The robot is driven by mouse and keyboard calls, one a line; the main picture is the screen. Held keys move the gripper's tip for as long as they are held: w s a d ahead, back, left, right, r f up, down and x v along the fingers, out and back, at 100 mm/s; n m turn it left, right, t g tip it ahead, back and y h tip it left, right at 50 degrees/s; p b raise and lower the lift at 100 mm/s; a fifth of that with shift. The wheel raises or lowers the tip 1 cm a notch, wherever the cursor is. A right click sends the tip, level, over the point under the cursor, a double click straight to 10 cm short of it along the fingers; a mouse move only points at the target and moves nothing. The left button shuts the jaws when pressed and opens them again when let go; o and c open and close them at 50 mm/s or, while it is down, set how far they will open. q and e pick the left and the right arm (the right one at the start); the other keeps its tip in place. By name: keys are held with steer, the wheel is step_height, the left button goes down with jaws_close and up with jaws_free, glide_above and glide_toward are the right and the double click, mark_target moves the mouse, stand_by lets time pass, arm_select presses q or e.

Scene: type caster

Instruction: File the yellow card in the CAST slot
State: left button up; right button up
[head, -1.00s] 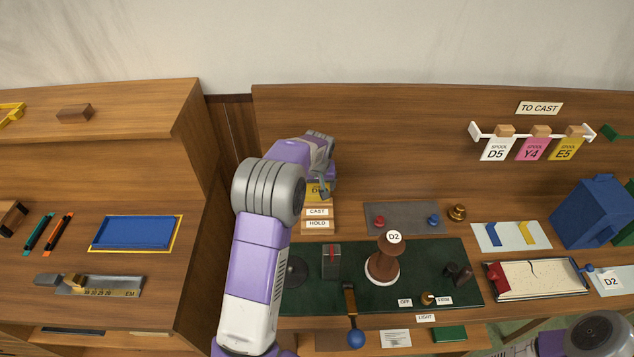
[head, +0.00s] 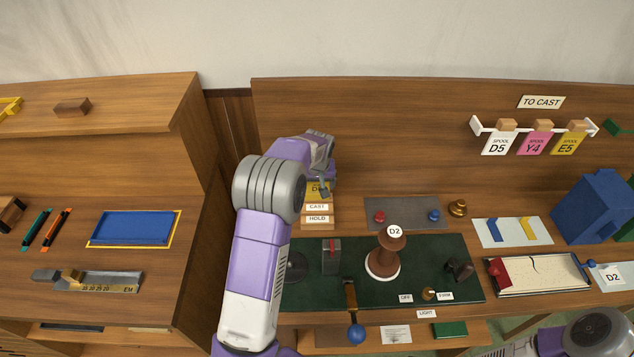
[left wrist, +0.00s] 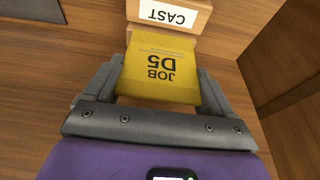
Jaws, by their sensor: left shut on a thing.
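The yellow card (left wrist: 163,68) reads JOB D5 and shows upside down in the left wrist view. My left gripper (left wrist: 160,85) is shut on it, with a finger at each side. In the head view the card (head: 318,189) shows just above the CAST label (head: 317,207), partly hidden by my left gripper (head: 322,188). The wooden card holder (left wrist: 185,29) carries the CAST label, with a HOLD label (head: 317,219) below it. The card's far edge meets the CAST block; I cannot tell whether it is inside the slot. My right gripper is out of view.
A green mat (head: 430,255) with a brown spool stand (head: 385,260) marked D2 lies right of my left arm. A grey plate (head: 400,213) with red and blue knobs is right of the holder. Spool tags (head: 533,144) hang on the back wall.

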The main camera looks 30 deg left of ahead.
mark_target(317, 188)
arm_select(q)
steer(key=shift+f+b, duration=1.2)
steer(key=shift+f, duration=0.7)
steer(key=o, duration=0.8)
steer(key=shift+r+p, duration=2.15)
steer(key=shift+r, duration=0.9)
